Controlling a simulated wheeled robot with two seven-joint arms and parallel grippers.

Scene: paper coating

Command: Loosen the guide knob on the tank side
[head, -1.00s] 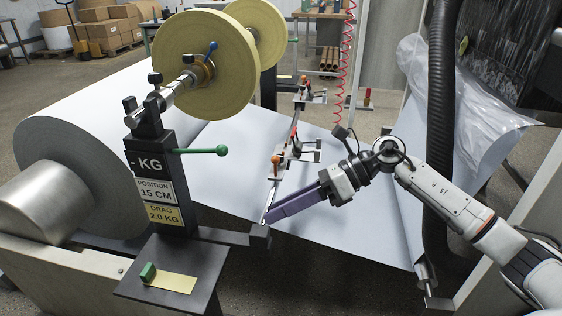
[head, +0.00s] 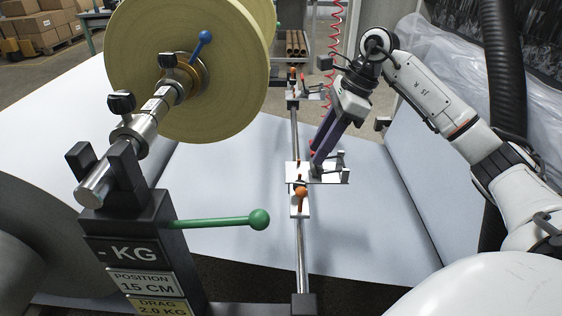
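A metal guide rod (head: 296,240) runs from near to far across the white paper web. A near guide (head: 299,208) on it has an orange knob (head: 301,193) on top. A farther guide (head: 292,104) on the same rod also has a small orange top. My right gripper (head: 316,165) reaches down from the upper right with its purple fingers beside the near guide, just behind and right of its orange knob. A bit of red shows by the fingers, partly hidden. I cannot tell whether the fingers are open or touching anything. My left gripper is not in view.
A black stand (head: 140,255) with a green-ended lever (head: 259,219) is at the near left. A large yellow roll (head: 130,55) on a shaft rises above it. A black hose (head: 508,70) hangs at the right. The paper web (head: 230,165) lies beneath the guides.

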